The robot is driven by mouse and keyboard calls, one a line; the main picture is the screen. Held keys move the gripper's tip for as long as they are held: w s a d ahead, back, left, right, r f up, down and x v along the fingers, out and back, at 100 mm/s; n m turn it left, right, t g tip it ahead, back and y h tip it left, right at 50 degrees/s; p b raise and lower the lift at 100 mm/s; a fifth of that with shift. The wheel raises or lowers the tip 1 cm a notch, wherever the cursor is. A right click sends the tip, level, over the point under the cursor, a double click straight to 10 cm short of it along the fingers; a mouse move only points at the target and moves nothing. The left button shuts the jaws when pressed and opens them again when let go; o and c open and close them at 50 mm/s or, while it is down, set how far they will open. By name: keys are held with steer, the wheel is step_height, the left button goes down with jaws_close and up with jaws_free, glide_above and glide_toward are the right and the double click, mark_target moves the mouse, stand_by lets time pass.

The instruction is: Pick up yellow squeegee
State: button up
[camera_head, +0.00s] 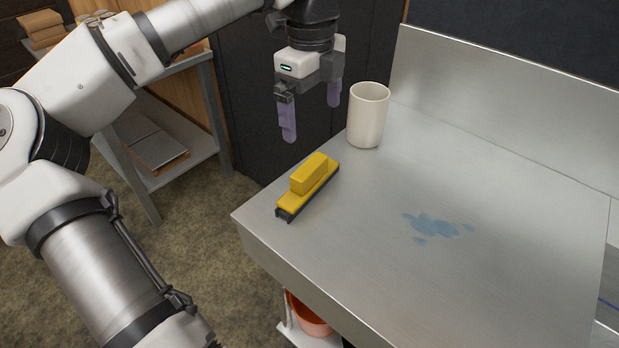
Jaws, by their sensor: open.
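The yellow squeegee (309,184) lies on the metal table (355,265) near its left edge. It has a yellow block on a yellow base with a dark strip along its lower edge. My gripper (310,118) is open and empty, with its two purple fingers pointing down. In the picture it is above the squeegee, apart from it, and left of the white cup.
A white cup (367,116) stands upright on the table behind the squeegee. A blue spill (434,226) lies on the table to the right. A metal backsplash (500,100) rises at the back. A grey shelf unit (190,165) stands at the left.

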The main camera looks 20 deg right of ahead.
mark_target(309, 165)
steer(key=f, duration=0.4)
steer(key=f+p, duration=0.1)
steer(key=f, duration=0.3)
steer(key=shift+w+a+f, duration=0.15)
steer(key=shift+a+f, duration=0.05)
steer(key=shift+f, duration=0.1)
steer(key=shift+f+p, duration=1)
steer(key=shift+f, duration=1.65)
steer(key=shift+c, duration=0.4)
steer(key=c, duration=0.9)
steer(key=shift+r, duration=0.1)
step_height(309, 165, up, 20)
steer(key=b, duration=0.2)
steer(key=shift+b, duration=0.35)
